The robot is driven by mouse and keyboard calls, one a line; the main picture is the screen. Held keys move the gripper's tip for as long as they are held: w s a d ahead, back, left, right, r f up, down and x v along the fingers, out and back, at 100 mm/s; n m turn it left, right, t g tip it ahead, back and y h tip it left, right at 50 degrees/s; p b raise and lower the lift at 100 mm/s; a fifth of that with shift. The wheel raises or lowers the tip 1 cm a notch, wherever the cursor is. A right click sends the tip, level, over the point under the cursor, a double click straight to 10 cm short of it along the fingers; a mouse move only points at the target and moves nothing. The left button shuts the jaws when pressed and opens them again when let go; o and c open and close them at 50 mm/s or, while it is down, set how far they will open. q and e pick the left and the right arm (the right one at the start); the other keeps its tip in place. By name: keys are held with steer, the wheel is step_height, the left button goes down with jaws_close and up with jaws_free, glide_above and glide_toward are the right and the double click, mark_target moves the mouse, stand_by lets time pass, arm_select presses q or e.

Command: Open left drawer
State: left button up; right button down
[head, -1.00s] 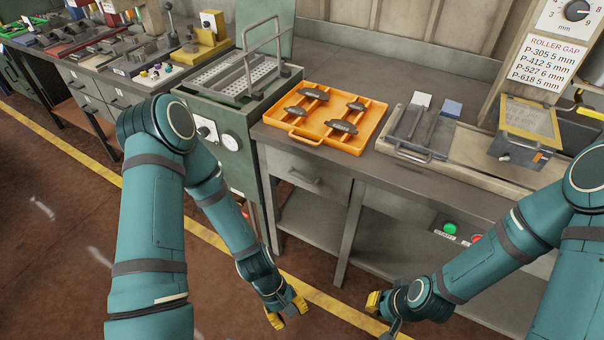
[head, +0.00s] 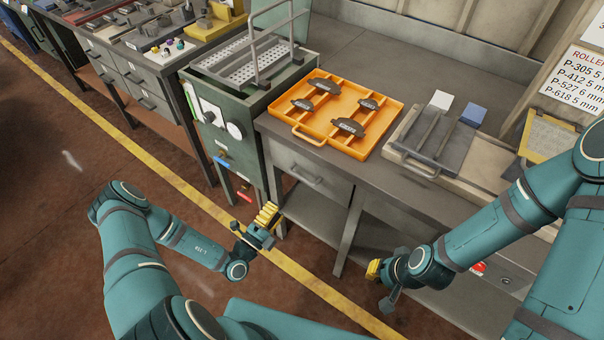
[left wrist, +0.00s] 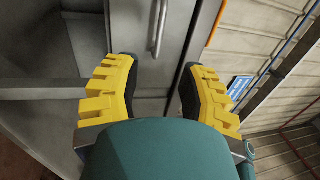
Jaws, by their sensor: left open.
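The left drawer (head: 310,168) is a grey front under the workbench top, with a bar handle (head: 304,176). It looks shut. My left gripper (head: 266,216), with yellow fingers, is in front of and below the drawer, to the left of its handle, and apart from it. In the left wrist view my left gripper (left wrist: 154,88) is open and empty, its two fingers wide apart. The handle (left wrist: 160,28) shows beyond and between the fingertips there. My right gripper (head: 374,271) hangs low in front of the bench, away from the drawer; its finger gap is not clear.
An orange tray (head: 377,146) with several brake shoes sits on the bench above the drawer. A green machine (head: 252,157) with a gauge stands left of the drawer. A bench leg (head: 348,232) stands below the drawer's right side. The floor in front is free.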

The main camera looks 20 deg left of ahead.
mark_target(301, 177)
arm_select(q)
steer(key=b+x, duration=0.1)
steer(key=x, duration=1.2)
steer(key=shift+d+r, duration=0.15)
steer(key=shift+d, duration=0.05)
jaws_close()
